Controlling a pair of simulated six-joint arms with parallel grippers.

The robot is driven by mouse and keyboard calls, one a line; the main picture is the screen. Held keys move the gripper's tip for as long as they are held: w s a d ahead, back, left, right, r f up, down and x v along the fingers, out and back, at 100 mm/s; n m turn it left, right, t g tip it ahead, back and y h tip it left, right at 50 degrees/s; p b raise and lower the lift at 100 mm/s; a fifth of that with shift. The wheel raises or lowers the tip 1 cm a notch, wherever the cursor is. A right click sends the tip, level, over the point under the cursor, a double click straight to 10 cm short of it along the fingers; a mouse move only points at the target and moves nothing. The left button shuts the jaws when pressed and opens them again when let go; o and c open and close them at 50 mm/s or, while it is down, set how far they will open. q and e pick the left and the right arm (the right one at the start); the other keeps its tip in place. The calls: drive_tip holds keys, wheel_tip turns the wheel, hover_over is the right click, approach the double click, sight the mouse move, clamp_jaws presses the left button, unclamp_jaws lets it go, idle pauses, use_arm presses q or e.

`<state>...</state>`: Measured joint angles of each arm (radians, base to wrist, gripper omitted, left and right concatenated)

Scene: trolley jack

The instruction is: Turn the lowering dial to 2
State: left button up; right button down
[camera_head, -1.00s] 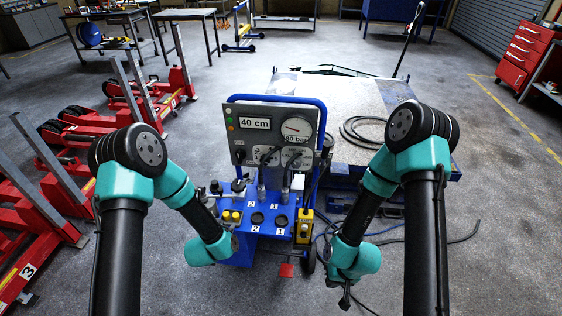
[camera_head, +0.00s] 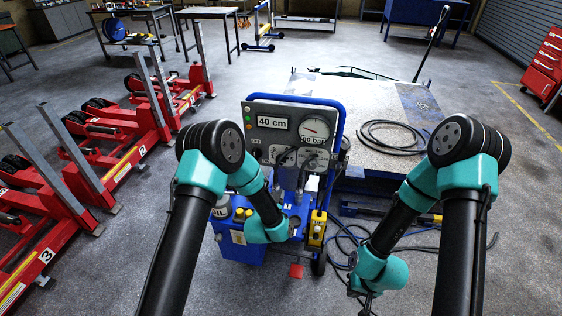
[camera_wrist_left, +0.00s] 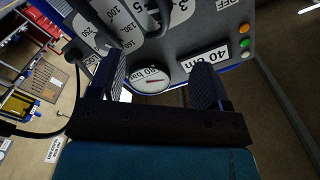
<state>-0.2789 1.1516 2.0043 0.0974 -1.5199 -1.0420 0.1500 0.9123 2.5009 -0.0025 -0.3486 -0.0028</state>
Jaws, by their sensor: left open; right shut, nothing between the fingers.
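The grey control panel (camera_head: 290,138) stands upright on the blue hydraulic unit, with a "40 cm" display (camera_head: 272,122) and a round gauge (camera_head: 315,128) reading 80 bar. Two white-scaled dials sit below them. The left one (camera_head: 286,157) seems to carry the small numbers seen in the left wrist view (camera_wrist_left: 180,12); the right one (camera_head: 309,159) carries 100 to 200. Their labels and pointers are unclear. My right gripper (camera_head: 366,296) is shut and empty, low and right of the unit.
A blue tubular handle (camera_head: 338,115) frames the panel. Cables run down its front. A platform with a coiled hose (camera_head: 385,135) lies behind right. Red wheeled stands (camera_head: 130,130) fill the left.

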sight(280, 162)
use_arm(q)
drive_tip(key=w+d, duration=0.1)
drive_tip(key=w, duration=0.4)
drive_tip(key=w+d, duration=0.1)
drive_tip(key=w, duration=0.4)
drive_tip(key=w+d, duration=0.1)
drive_tip(key=w, duration=0.5)
drive_tip(key=c, duration=0.9)
